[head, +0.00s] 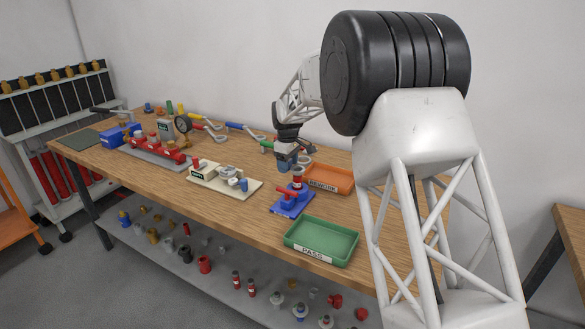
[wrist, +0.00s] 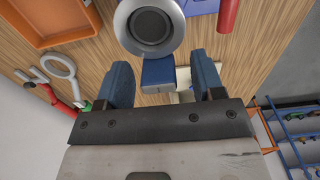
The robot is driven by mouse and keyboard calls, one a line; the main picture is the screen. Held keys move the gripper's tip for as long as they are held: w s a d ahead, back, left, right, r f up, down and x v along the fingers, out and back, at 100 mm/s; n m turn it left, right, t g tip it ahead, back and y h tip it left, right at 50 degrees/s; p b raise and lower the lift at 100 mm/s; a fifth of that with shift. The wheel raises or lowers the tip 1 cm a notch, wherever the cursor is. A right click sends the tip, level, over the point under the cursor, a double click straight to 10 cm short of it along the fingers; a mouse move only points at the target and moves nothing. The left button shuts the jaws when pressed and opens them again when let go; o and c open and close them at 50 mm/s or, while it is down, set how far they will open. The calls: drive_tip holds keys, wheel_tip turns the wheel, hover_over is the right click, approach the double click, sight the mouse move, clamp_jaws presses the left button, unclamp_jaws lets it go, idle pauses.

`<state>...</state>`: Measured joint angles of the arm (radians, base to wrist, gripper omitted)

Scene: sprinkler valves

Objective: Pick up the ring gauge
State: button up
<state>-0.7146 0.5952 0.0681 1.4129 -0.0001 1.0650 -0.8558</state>
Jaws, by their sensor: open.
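My gripper (wrist: 160,78) is open, its two blue fingers apart, pointing down over the bench. A round grey ring-shaped piece (wrist: 150,27) with a dark centre lies just ahead of the fingers in the wrist view, outside them. In the head view a red piece with a pale top (head: 298,172) stands beside the fingers, at the blue fixture (head: 291,203); it may be the same piece. A silver round part (head: 226,170) sits on the cream board (head: 207,184). I cannot tell for certain which is the ring gauge.
An orange REWORK tray (head: 332,180) is right of my gripper, and a green PASS tray (head: 320,241) is at the front edge. Coloured-handle tools lie along the back. A red manifold (head: 157,151) stands further left. Bare wood lies between the cream board and the blue fixture.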

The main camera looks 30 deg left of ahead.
drive_tip(key=shift+c, duration=0.4)
drive_tip(key=c, duration=1)
drive_tip(key=shift+r, duration=0.15)
drive_tip(key=shift+r, duration=1.65)
drive_tip(key=s+d, duration=0.3)
drive_tip(key=s, duration=0.1)
drive_tip(key=s+d+r, duration=0.1)
drive_tip(key=s+d, duration=0.6)
drive_tip(key=s, duration=0.1)
drive_tip(key=shift+s+d+r, duration=0.1)
drive_tip(key=shift+d+r, duration=0.05)
drive_tip(key=shift+r, duration=0.05)
drive_tip(key=shift+r, duration=0.2)
drive_tip(key=shift+r, duration=0.5)
